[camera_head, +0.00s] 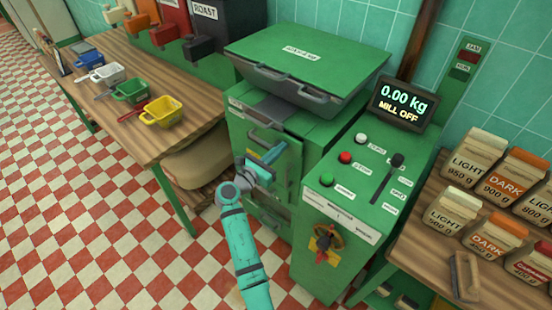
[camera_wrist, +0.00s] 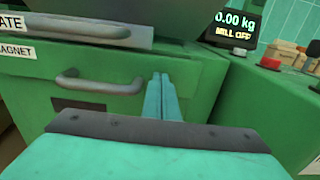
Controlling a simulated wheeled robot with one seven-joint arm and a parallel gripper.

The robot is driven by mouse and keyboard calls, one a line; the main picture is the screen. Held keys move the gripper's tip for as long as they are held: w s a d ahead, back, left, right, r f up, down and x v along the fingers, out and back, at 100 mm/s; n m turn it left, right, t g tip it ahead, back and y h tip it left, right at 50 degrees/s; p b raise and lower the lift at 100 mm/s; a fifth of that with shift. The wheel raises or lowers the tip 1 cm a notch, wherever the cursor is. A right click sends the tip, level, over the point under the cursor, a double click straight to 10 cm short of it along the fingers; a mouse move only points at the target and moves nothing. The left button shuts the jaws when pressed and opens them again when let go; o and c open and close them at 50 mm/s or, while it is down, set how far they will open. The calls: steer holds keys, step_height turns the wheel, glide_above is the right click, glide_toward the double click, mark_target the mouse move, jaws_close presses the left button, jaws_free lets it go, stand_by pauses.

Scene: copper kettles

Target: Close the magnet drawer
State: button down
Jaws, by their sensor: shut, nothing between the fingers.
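The magnet drawer (camera_wrist: 25,72) has a green front with a grey bar handle and a white label reading "MAGNET" in the wrist view. In the head view its front (camera_head: 291,150) is on the mill cabinet below the large lid, partly hidden by my gripper. My gripper (camera_head: 272,154) is teal and shut, with nothing held. In the wrist view its fingertips (camera_wrist: 160,77) point at the right part of the drawer front, right of the handle (camera_wrist: 98,84). I cannot tell whether they touch it, nor how far out the drawer stands.
A grey-edged part with its own handle (camera_wrist: 95,32) sits just above the drawer. A control panel (camera_head: 366,178) with buttons and a lever stands to the right. A wooden table (camera_head: 140,135) with coloured cups is left. Coffee bags (camera_head: 473,158) stand on the right counter.

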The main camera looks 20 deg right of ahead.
steer(key=x, duration=0.2)
steer(key=shift+w+d+r, duration=0.1)
steer(key=shift+d+r, duration=0.05)
steer(key=shift+d, duration=0.1)
steer(key=shift+d, duration=0.1)
